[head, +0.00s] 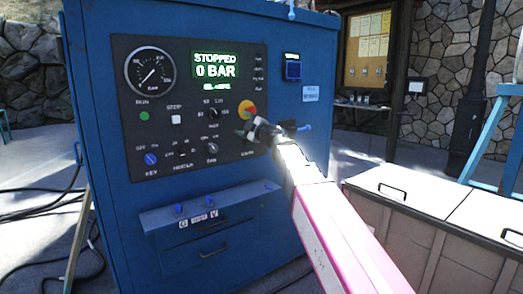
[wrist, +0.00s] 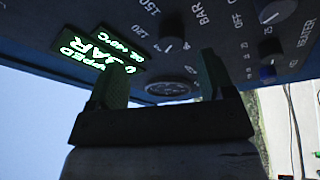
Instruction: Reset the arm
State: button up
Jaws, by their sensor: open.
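My gripper (head: 250,131) is at the end of my pink and white arm, in front of the black control panel of a blue cabinet (head: 105,190). In the head view it overlaps the panel's right side, just below the red and yellow knob (head: 247,108). In the wrist view my gripper (wrist: 160,80) has its two fingers apart with nothing between them. The panel (wrist: 215,30) lies close beyond the fingers. I cannot tell whether a finger touches the panel. The green display (head: 215,65) reads "STOPPED 0 BAR".
A round gauge (head: 150,71), a green run button (head: 144,116) and a blue key knob (head: 151,158) sit on the panel. A shelf (head: 210,205) juts out below it. A white-topped chest (head: 420,195) stands at right. Cables (head: 40,210) lie on the floor at left.

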jog(key=w+d+f+m+t+h, duration=0.2)
jog(key=d+f+m+t+h, duration=0.1)
jog(key=d+f+m+h, duration=0.3)
jog(key=w+d+f+m+t+h, duration=0.3)
jog(key=d+f+m+h, duration=0.3)
jog(key=d, duration=0.3)
jog(key=s+d+f+m+g+h, duration=0.2)
jog(key=d+f+m+g+h, duration=0.15)
jog(key=d+f, duration=0.4)
jog(key=s+d+f+m+g+h, duration=0.25)
jog(key=d+f+m, duration=0.2)
jog(key=f, duration=0.65)
jog(key=s+d+f+m+g, duration=0.1)
jog(key=s+d+f+g, duration=0.1)
jog(key=s+d+f, duration=0.3)
jog(key=s+f+m+g, duration=0.1)
jog(key=s+f+g, duration=0.2)
jog(key=f, duration=0.5)
jog(key=s+f+g+y, duration=0.1)
jog(key=s+f+g, duration=0.2)
jog(key=s+f, duration=0.2)
jog(key=s+f+m+g+y, duration=0.1)
jog(key=s+f+g, duration=0.3)
jog(key=s, duration=0.7)
notch_tip(320, 180, down, 2)
jog(key=shift+d+f+g, duration=0.15)
jog(key=shift+d+g, duration=0.1)
jog(key=shift+g, duration=0.05)
